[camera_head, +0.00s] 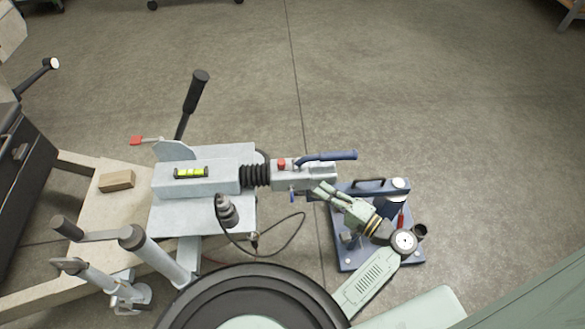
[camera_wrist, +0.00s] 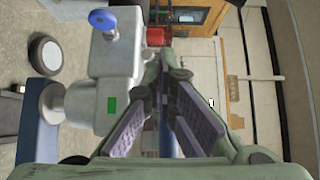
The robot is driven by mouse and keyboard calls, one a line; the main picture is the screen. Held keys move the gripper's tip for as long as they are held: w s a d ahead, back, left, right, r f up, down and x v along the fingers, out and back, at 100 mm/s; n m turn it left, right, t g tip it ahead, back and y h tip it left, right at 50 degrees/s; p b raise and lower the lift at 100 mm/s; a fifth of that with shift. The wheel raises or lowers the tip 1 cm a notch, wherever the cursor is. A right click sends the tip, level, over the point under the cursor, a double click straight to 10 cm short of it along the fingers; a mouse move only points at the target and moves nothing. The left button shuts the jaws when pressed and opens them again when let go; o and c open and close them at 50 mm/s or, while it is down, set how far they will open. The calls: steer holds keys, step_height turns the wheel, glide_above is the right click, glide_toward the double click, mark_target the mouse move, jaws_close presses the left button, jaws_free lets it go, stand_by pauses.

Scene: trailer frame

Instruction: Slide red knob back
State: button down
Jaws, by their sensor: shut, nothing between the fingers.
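A small red knob (camera_head: 281,164) stands on top of the grey coupling (camera_head: 290,178), just right of the black bellows and left of the blue handle (camera_head: 330,157). A red cylindrical thing (camera_wrist: 157,36) shows beyond my fingertips in the wrist view; I cannot tell for sure that it is the same knob. My gripper (camera_head: 318,190) is at the right front end of the coupling, to the right of the red knob and apart from it. Its fingers (camera_wrist: 166,70) come together at the tips in the wrist view, with nothing seen between them.
A blue stand (camera_head: 378,260) with a black handle is under and beside my wrist. A spirit level (camera_head: 190,173) lies on the grey housing. Open concrete floor (camera_head: 420,90) lies behind.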

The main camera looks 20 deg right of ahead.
steer(key=p, duration=0.3)
glide_toward(285, 165)
steer(key=x, duration=0.5)
steer(key=shift+w+a+r, duration=0.15)
steer(key=shift+a+r, duration=0.1)
steer(key=shift+r, duration=0.05)
steer(key=shift+x, duration=0.75)
steer(key=shift+f, duration=0.15)
steer(key=shift+w, duration=0.1)
